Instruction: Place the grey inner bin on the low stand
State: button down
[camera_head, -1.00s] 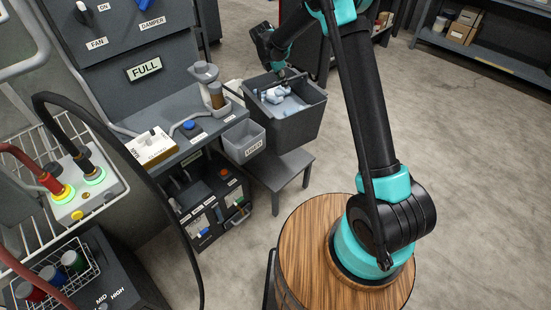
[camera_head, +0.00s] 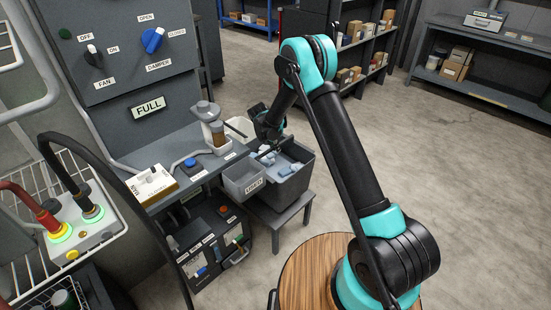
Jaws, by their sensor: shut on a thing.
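The grey inner bin (camera_head: 294,188) is dark grey and open-topped, with pale blue-grey pieces inside. It is upright over the low stand (camera_head: 262,214), a small dark grey table. Its underside looks to be on or very close to the stand's top; I cannot tell whether it bears on it. My gripper (camera_head: 268,153) reaches down at the bin's far left rim and is shut on the bin. The fingertips are small and partly hidden by the rim and contents.
A smaller light grey bin (camera_head: 244,179) with a label sits close left of the inner bin. The grey worktop (camera_head: 212,161) holds a blue button and a brown-filled container. A dark cabinet (camera_head: 216,246) stands left of the stand. The floor to the right is clear.

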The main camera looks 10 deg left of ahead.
send_over(276, 167)
jog(key=shift+w+a+f, duration=0.1)
jog(key=shift+w+f, duration=0.05)
jog(key=shift+f, duration=2.8)
jog(key=c, duration=1.5)
grip_release()
jog(key=shift+c, duration=0.2)
jog(key=v, duration=1.2)
